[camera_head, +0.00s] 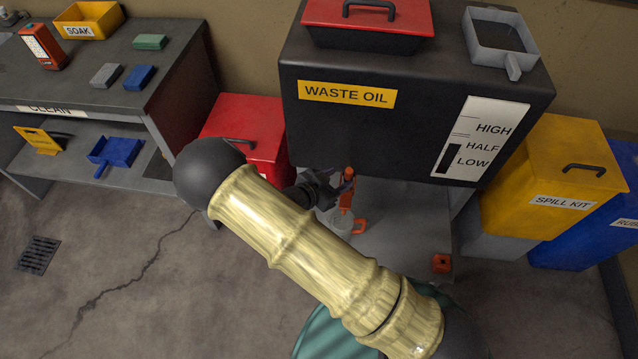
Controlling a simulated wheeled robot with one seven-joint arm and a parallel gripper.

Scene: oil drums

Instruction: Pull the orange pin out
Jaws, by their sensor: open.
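A small upright orange piece (347,198), which may be the pin, shows below the front of the black waste oil tank (340,120). My gripper (341,186) is dark and small in this view, beside the orange piece on its left. Its jaws are open, and I cannot tell whether they are around the piece or only next to it. My pale yellow arm crosses the middle of the picture and hides part of the area below. An orange handle-like loop (360,226) sits lower, beside a pale clear container (341,222).
A small orange block (441,263) lies right of my arm. A red bin (250,135) stands left of the tank, a yellow spill kit box (552,180) right. A grey workbench (110,60) is at left. A teal drum (335,335) is partly under my arm. The left floor is clear.

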